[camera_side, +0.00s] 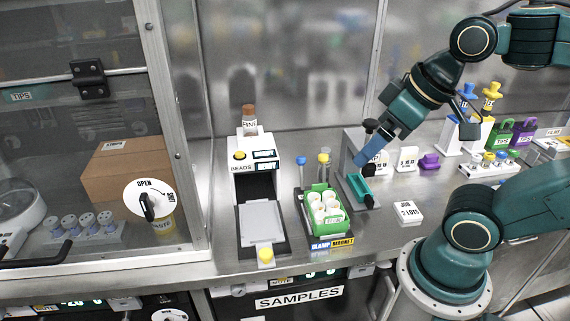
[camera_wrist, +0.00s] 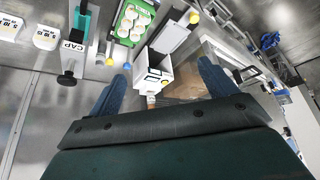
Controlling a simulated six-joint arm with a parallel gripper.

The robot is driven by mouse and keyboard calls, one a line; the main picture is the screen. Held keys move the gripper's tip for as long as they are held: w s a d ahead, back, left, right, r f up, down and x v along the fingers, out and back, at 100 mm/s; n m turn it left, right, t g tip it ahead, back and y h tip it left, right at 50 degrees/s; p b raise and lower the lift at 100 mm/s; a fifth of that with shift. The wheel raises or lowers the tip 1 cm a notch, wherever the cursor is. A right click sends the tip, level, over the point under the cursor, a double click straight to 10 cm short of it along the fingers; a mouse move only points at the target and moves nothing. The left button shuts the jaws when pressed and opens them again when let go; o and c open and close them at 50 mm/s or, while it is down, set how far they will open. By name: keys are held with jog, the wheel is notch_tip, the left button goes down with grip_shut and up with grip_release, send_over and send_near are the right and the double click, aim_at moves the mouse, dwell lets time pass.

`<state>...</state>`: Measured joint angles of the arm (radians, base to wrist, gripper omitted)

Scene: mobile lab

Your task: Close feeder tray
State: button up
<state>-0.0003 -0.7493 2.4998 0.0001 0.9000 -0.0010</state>
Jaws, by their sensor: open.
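The white bead feeder (camera_side: 256,160) stands on the bench left of centre. Its flat grey tray (camera_side: 261,222) sticks out at the front, with a yellow knob (camera_side: 265,255) on its near end. In the wrist view the feeder (camera_wrist: 152,78), its tray (camera_wrist: 170,34) and the knob (camera_wrist: 193,16) show beyond the fingers. My gripper (camera_side: 364,160) is well to the right of the feeder, above a teal fixture, touching neither the tray nor the knob. In the wrist view my gripper's (camera_wrist: 161,72) blue fingers are spread apart with nothing between them.
A green rack of white vials (camera_side: 326,209) stands right of the tray, with a clamp magnet label (camera_side: 333,243) in front. The teal fixture (camera_side: 360,188) is below my gripper. A glass-fronted cabinet (camera_side: 80,120) closes off the left. The bench just left of the tray is clear.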

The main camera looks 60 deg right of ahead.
jog(key=shift+w+a, duration=0.1)
jog(key=shift+w, duration=0.15)
jog(key=c, duration=0.7)
jog(key=shift+w+a+n, duration=0.15)
jog(key=shift+w+n, duration=0.15)
jog(key=shift+n, duration=0.2)
jog(key=c, duration=0.4)
jog(key=w+n, duration=0.1)
jog(key=w+a+n+g, duration=0.1)
jog(key=w+a+f+n, duration=0.1)
jog(key=w+n, duration=0.1)
jog(key=shift+a+g, duration=0.25)
jog(key=shift+g, duration=0.05)
grip_shut()
jog(key=w+a+f+n+g+h, duration=0.1)
jog(key=w+a+f+n, duration=0.3)
jog(key=a+f+n, duration=0.3)
jog(key=w+a+f+n+g+h, duration=0.1)
jog(key=w+a+f+n, duration=0.3)
jog(key=a+f+n, duration=0.4)
jog(key=a+n+g, duration=0.1)
jog(key=a, duration=0.1)
jog(key=shift+a+n, duration=0.3)
jog(key=shift+a, duration=0.1)
